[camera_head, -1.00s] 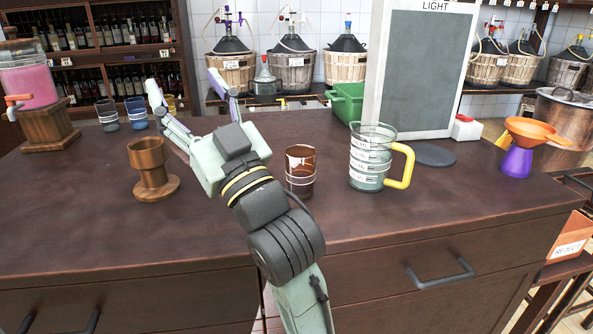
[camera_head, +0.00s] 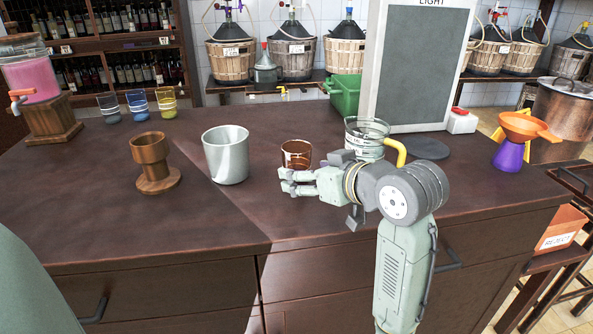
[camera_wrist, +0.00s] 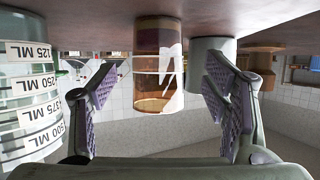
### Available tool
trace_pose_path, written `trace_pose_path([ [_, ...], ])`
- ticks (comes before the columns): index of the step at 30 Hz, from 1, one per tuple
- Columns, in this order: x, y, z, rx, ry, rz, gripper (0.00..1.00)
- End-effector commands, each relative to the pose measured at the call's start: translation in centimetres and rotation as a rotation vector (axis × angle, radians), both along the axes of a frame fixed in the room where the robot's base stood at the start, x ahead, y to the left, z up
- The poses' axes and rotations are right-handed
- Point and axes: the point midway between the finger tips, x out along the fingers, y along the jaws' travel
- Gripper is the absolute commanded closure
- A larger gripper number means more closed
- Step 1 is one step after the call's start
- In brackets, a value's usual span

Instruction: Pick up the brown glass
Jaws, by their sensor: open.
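The brown glass (camera_head: 297,153) stands upright on the dark counter, left of the measuring jug. My gripper (camera_head: 285,181) is in front of it in the head view, low over the counter with its fingers pointing left, and hides the glass's lower part. In the wrist view, the picture is upside down and the brown glass (camera_wrist: 158,65) shows between my two spread fingers. The gripper is open and holds nothing. I cannot tell how far the glass is from the fingertips.
A grey metal cup (camera_head: 226,158) and a wooden goblet (camera_head: 152,165) stand to the left. The glass jug (camera_head: 365,139) with a yellow handle stands close right, behind my arm. Small tumblers (camera_head: 138,103) stand farther back. The counter's front left is clear.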

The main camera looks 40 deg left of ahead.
Motion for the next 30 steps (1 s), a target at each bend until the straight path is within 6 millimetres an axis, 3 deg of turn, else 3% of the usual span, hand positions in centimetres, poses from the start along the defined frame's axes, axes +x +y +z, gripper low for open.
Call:
trace_pose_path([
  [10,1.5,4.0,-1.5,0.0,0.002,0.002,0.31],
  [20,1.8,4.6,-1.9,0.002,-0.001,-0.001,0.31],
  [30,1.8,4.6,-1.9,0.002,-0.001,-0.001,0.54],
])
